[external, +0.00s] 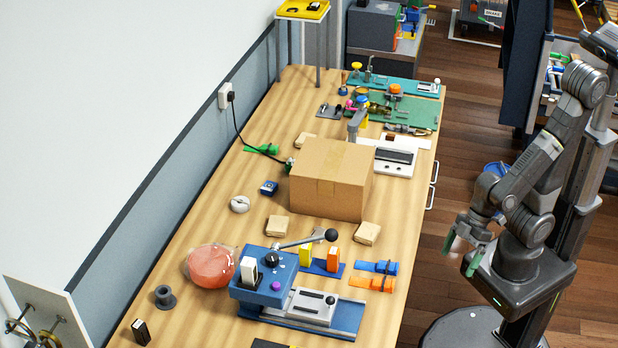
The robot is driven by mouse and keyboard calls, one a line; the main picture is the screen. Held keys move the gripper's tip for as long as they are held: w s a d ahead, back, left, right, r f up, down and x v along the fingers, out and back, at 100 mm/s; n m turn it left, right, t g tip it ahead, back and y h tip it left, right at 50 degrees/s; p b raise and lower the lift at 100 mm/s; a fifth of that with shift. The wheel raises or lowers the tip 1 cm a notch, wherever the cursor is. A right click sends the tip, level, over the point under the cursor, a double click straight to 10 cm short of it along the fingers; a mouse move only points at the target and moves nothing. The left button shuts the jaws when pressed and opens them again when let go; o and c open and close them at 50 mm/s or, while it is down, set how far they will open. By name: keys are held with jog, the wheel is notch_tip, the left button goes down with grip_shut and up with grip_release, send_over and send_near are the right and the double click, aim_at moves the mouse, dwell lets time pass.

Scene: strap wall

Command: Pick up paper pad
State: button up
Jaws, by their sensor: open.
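Several small tan, kraft-coloured pads lie on the wooden workbench (205,262) around a closed cardboard box (325,190); they look like paper pads. One paper pad (277,226) lies in front of the box at its left. Another paper pad (367,234) lies at the box's front right, near the bench's right edge. A third, similar pad (305,140) lies behind the box, partly hidden by it. My gripper (461,252) is open and empty, with green fingertips pointing down. It is off the bench, to the right of the nearest pad and clear of everything.
A blue lever press (265,288), a pink bag-like lump (211,266), and blue (378,267) and orange (370,284) straps lie in front of the pads. A scale (394,160) and a green mat (405,112) are behind. Open floor lies between bench and my base.

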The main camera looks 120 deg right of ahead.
jog(key=w+d+m+t+h+b, duration=0.1)
jog(key=w+m+t, duration=0.15)
jog(key=w, duration=0.25)
jog(key=m+h+b, duration=0.3)
jog(key=m+h, duration=0.4)
jog(key=h, duration=0.5)
send_near(377, 233)
jog(key=b+x, duration=0.2)
jog(key=x, duration=0.2)
jog(key=shift+d, duration=0.3)
jog(key=shift+b+x, duration=0.35)
jog(key=shift+x, duration=2.55)
jog(key=shift+w+a, duration=0.1)
jog(key=shift+w, duration=0.05)
jog(key=shift+c, duration=0.2)
jog(key=c, duration=1)
